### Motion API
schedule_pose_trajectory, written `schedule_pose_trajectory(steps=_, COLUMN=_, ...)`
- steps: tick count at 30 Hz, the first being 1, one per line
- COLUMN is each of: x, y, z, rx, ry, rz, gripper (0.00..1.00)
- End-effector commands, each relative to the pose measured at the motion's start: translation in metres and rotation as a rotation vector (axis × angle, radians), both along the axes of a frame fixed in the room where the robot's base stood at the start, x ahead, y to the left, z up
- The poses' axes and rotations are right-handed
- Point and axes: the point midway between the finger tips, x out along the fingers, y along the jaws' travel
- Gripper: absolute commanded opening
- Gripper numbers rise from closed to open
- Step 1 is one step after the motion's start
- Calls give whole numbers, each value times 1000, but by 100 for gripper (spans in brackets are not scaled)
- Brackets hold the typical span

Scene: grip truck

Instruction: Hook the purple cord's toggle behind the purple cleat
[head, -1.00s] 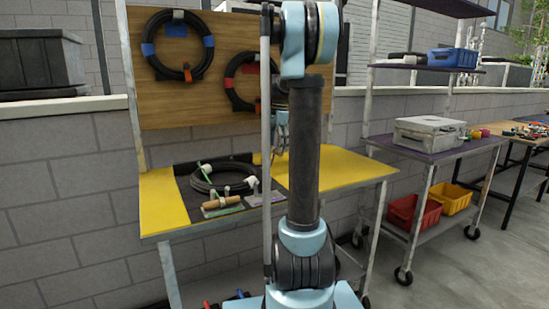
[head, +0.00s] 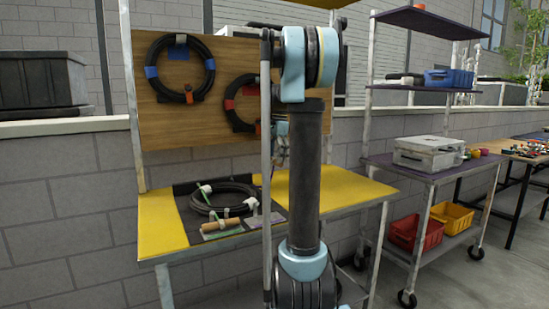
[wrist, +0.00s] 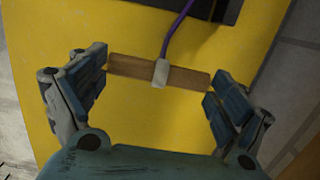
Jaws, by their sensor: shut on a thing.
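My gripper (wrist: 157,88) is shut on a wooden toggle (wrist: 185,77), with one finger at each end. A purple cord (wrist: 177,35) runs from the pale band at the toggle's middle to the top of the wrist view. Yellow tabletop lies below. In the head view my gripper (head: 281,148) is mostly hidden behind my arm, above the bench's back. A thin purple line there (head: 273,170) appears to be the cord. A black coil (head: 228,187) with white clips lies on a dark mat. I cannot make out a purple cleat.
The yellow bench (head: 162,222) is clear at left.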

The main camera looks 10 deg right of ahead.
Motion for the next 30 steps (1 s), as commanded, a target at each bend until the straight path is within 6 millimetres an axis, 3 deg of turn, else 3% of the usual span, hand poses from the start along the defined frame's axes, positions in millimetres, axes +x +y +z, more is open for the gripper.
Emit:
schedule_pose_trajectory(steps=13, x=-3, y=1, z=-5, rx=0, ry=0, rz=24, gripper=60)
schedule_pose_trajectory(steps=30, x=-47, y=15, z=-5, rx=0, ry=0, rz=380, gripper=60)
